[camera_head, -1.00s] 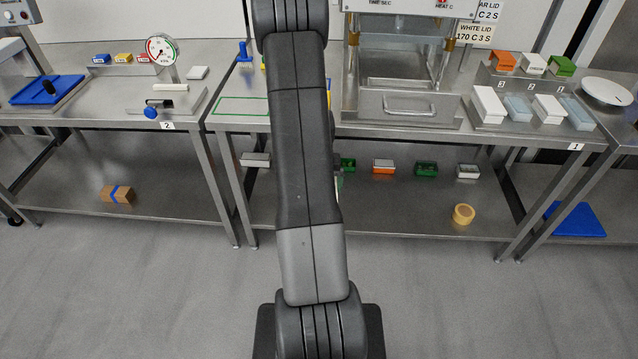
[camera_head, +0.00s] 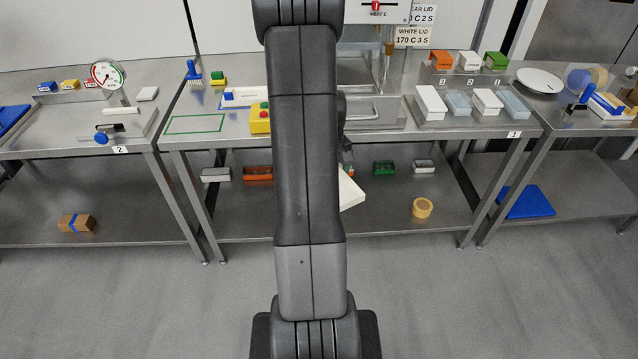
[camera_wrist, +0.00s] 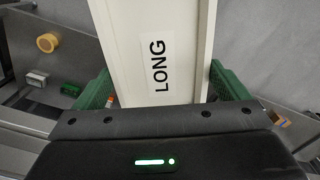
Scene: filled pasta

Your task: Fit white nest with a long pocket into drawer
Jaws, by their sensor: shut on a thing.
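The white nest (camera_wrist: 150,25) is a white block with raised edges and the label LONG. In the wrist view it sits between the green fingers of my gripper (camera_wrist: 160,88), which is shut on it. In the head view, the nest (camera_head: 350,191) shows as a white corner right of my arm, in front of the bench and lower than its top. The rest of it and most of the gripper are hidden behind the arm. The drawer (camera_head: 393,116), a metal front with a bar handle, is under the press on the middle bench, partly hidden by my arm. The nest is apart from it.
White and pale blue trays (camera_head: 431,103) stand on the bench right of the drawer. A yellow block (camera_head: 259,121) and a green outline (camera_head: 194,124) lie left. The lower shelf holds small boxes and a tape roll (camera_head: 422,208). The floor in front is clear.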

